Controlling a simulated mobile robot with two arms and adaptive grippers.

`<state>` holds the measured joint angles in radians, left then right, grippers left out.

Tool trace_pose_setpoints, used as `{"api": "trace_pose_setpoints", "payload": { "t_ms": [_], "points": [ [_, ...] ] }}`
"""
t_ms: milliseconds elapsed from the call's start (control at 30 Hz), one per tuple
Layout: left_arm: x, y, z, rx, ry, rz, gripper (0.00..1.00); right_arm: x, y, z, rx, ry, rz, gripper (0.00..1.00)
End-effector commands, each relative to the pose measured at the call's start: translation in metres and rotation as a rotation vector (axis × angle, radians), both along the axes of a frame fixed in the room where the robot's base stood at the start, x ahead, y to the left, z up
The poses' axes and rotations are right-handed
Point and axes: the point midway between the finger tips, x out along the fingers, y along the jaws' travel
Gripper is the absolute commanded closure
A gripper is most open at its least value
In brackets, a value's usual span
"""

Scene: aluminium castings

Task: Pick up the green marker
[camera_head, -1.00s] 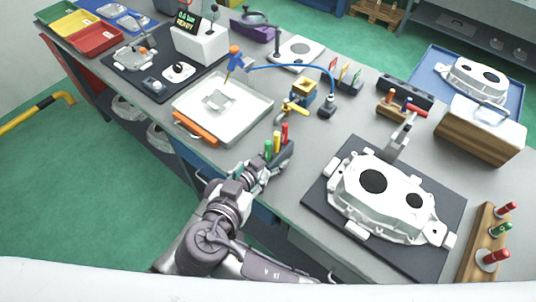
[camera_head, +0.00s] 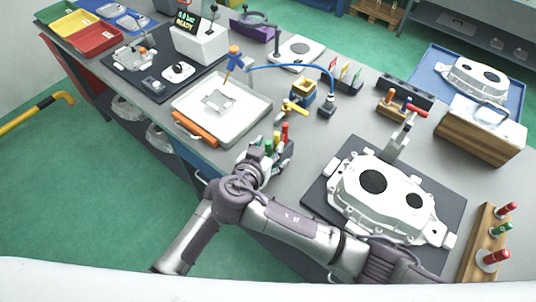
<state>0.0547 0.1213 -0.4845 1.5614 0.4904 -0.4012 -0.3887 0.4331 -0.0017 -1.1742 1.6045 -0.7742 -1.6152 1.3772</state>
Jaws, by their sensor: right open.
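The green marker (camera_head: 267,146) stands upright in a small dark holder (camera_head: 289,152) near the front edge of the bench. A yellow marker (camera_head: 276,142) and a red marker (camera_head: 285,132) stand beside it in the same row. My right gripper (camera_head: 266,153) is open with its fingers close around the green marker. The gripper hides the marker's lower part, and I cannot tell whether the fingers touch it. My left gripper is not in view.
A large white casting (camera_head: 385,195) on a dark mat stands to the right. A yellow-handled tool (camera_head: 296,108) lies just behind the holder.

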Motion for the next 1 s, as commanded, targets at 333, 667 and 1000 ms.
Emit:
{"api": "trace_pose_setpoints", "payload": {
  "t_ms": [333, 667, 1000],
  "points": [
    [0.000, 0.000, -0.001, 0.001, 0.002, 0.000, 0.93, 0.000, 0.000, 0.000, 0.001, 0.000, 0.001, 0.76],
    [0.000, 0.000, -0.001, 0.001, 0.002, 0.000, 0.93, 0.000, 0.000, 0.000, 0.001, 0.000, 0.001, 1.00],
    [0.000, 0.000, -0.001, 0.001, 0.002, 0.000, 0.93, 0.000, 0.001, 0.029, 0.008, -0.003, 0.001, 1.00]
  ]
}}
